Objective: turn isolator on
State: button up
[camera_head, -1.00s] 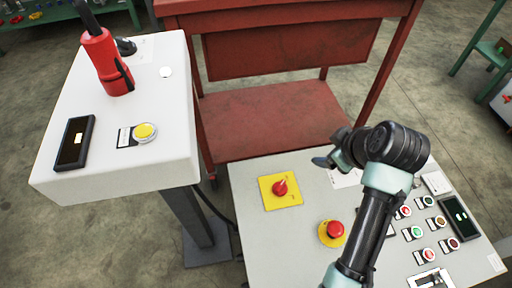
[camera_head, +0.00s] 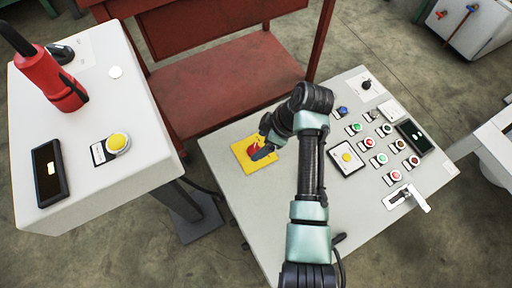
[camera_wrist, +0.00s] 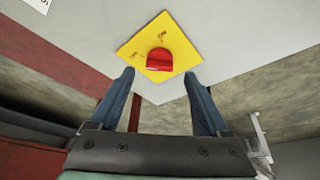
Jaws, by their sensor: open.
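The isolator is a red rotary knob (camera_head: 251,147) on a square yellow plate (camera_head: 239,151), set in the light grey panel top. My gripper (camera_head: 262,153) is close to the knob and partly covers it and the plate in the head view. In the wrist view the red knob (camera_wrist: 159,61) sits on the yellow plate (camera_wrist: 160,38), just beyond and roughly centred between the fingertips. My gripper (camera_wrist: 159,76) is open, with a finger on either side and nothing between them. Whether a finger touches the knob cannot be told.
A white pedestal (camera_head: 140,160) with a yellow button (camera_head: 117,143) and a red tool (camera_head: 60,85) stands left. A red bench (camera_head: 220,85) stands behind.

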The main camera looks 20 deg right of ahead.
aim_at(254, 148)
jog(key=shift+b+x, duration=0.5)
jog(key=shift+x, duration=1.3)
jog(key=shift+w, duration=0.1)
grip_shut()
